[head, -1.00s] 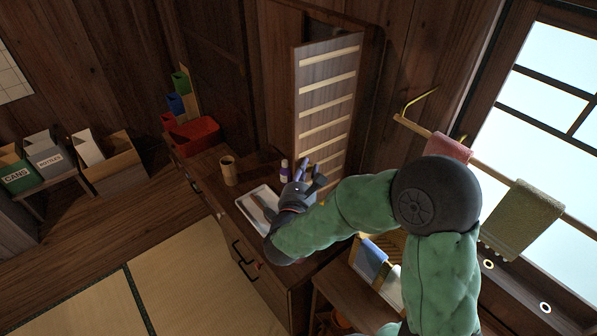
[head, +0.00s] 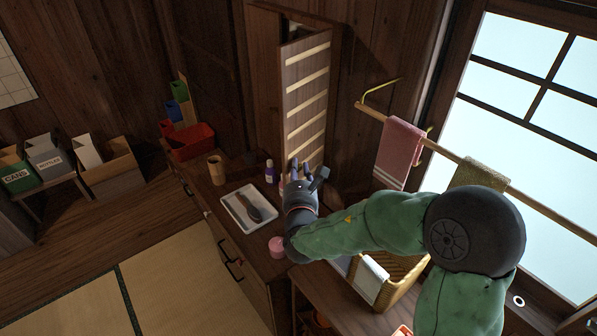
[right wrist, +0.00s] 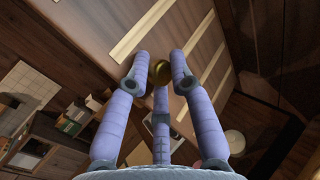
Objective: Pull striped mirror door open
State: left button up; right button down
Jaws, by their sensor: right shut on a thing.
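The striped mirror door (head: 305,95), dark wood with pale horizontal slats, stands ajar on the wall cabinet (head: 264,85), with a dark gap at its left side. Its slatted face fills the upper part of the right wrist view (right wrist: 120,45). My right gripper (head: 302,175) is at the door's lower part. The fingers partly hide the knob. My left gripper is not in view.
Below the door, the counter holds a white tray (head: 228,208) with a dark brush, a purple bottle (head: 270,172), a wooden cup (head: 215,168) and a pink jar (head: 277,247). A towel rail (head: 440,150) and wicker basket (head: 405,280) are near my right arm.

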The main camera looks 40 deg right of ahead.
jog(key=shift+d+r, duration=0.35)
jog(key=shift+r, duration=0.3)
jog(key=c, duration=1.1)
grip_release()
jog(key=shift+w+d+f, duration=0.2)
jog(key=shift+f, duration=0.15)
jog(key=shift+a, duration=0.1)
jog(key=shift+a, duration=0.1)
jog(key=shift+s+a+f, duration=0.1)
jog(key=shift+s+a, duration=0.05)
jog(key=shift+s, duration=0.05)
jog(key=v, duration=1.1)
jog(key=shift+s+a, duration=0.15)
jog(key=shift+s, duration=0.1)
